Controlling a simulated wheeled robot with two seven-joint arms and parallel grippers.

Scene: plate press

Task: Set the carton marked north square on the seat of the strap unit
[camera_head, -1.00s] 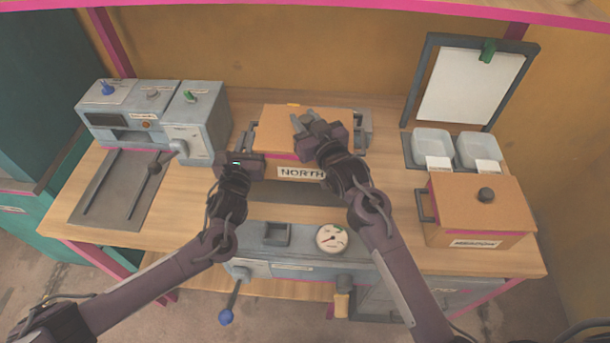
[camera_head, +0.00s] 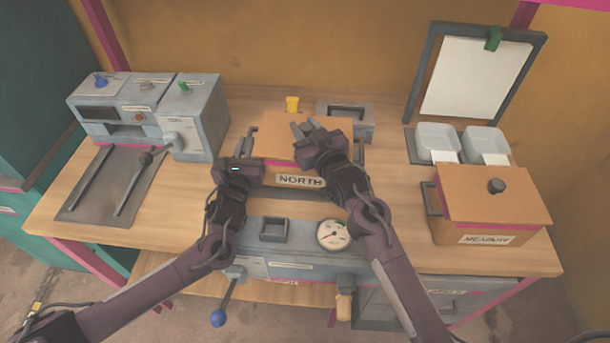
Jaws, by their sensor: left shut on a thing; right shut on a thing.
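The carton marked NORTH (camera_head: 275,135) is a tan box with a pink band and a white front label, at the middle of the bench. A grey handle shows at its left side. My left gripper (camera_head: 241,168) is shut at this left side. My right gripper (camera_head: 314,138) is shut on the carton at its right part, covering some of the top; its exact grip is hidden. The carton looks roughly level; whether its base touches anything is hidden. A grey unit with a dial (camera_head: 333,235) and a blue-knobbed lever is in front. I cannot tell which unit is the strap unit.
A grey machine (camera_head: 197,120) stands at left, with a dark railed plate (camera_head: 97,205) before it. A grey block (camera_head: 360,120) and yellow knob (camera_head: 292,104) are behind the carton. The MEADOW carton (camera_head: 480,215), white trays (camera_head: 437,140) and a framed board (camera_head: 475,82) are at right.

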